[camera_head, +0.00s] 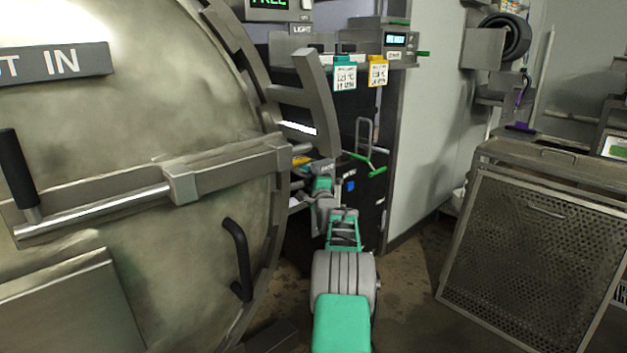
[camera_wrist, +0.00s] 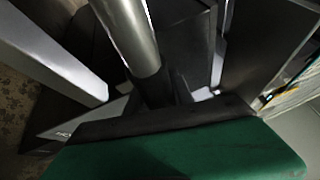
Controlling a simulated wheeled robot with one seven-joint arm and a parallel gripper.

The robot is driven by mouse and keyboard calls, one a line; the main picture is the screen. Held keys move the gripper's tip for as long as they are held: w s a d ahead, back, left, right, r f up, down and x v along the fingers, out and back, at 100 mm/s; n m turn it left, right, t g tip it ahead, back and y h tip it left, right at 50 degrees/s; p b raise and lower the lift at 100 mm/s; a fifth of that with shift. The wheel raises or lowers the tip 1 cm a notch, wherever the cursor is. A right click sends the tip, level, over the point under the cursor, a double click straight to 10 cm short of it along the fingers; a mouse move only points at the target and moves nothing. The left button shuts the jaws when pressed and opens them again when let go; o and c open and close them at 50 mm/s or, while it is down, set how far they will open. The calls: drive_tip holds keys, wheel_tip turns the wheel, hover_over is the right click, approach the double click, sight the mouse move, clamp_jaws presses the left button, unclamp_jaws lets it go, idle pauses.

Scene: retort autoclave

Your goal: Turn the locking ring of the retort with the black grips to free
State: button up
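The big round retort door (camera_head: 130,130) fills the left of the head view. Curved pieces of the locking ring (camera_head: 320,100) stand at its right edge. One black grip (camera_head: 16,168) rises at the far left, by a metal bar (camera_head: 95,213) across the door. Another black grip (camera_head: 240,260) is low on the right part of the door. A display (camera_head: 268,3) at the top reads FREE in green. My gripper (camera_head: 324,170) is beyond the door's right edge, apart from both grips. Its fingers cannot be made out. The wrist view shows a grey tube (camera_wrist: 127,35) close up.
Teal (camera_head: 344,74) and yellow (camera_head: 378,72) tags hang on the dark panel behind my arm. A green-ended handle (camera_head: 365,163) sticks out there. A perforated metal cart (camera_head: 535,250) stands at the right. Some floor (camera_head: 410,270) is clear between arm and cart.

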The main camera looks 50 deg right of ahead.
drive_tip(key=o, duration=0.4)
drive_tip(key=shift+s+d+r, duration=0.1)
drive_tip(key=shift+r, duration=0.55)
drive_tip(key=shift+s+d+r, duration=0.1)
drive_tip(key=shift+r, duration=0.5)
drive_tip(key=shift+o, duration=0.2)
drive_tip(key=shift+f, duration=0.1)
drive_tip(key=shift+w+a+f, duration=0.2)
drive_tip(key=shift+a+f, duration=0.05)
drive_tip(key=shift+f, duration=0.1)
drive_tip(key=p+v, duration=0.1)
drive_tip(key=v, duration=0.6)
drive_tip(key=shift+s+a+f, duration=0.15)
drive_tip(key=shift+s+a, duration=0.05)
drive_tip(key=shift+s, duration=0.1)
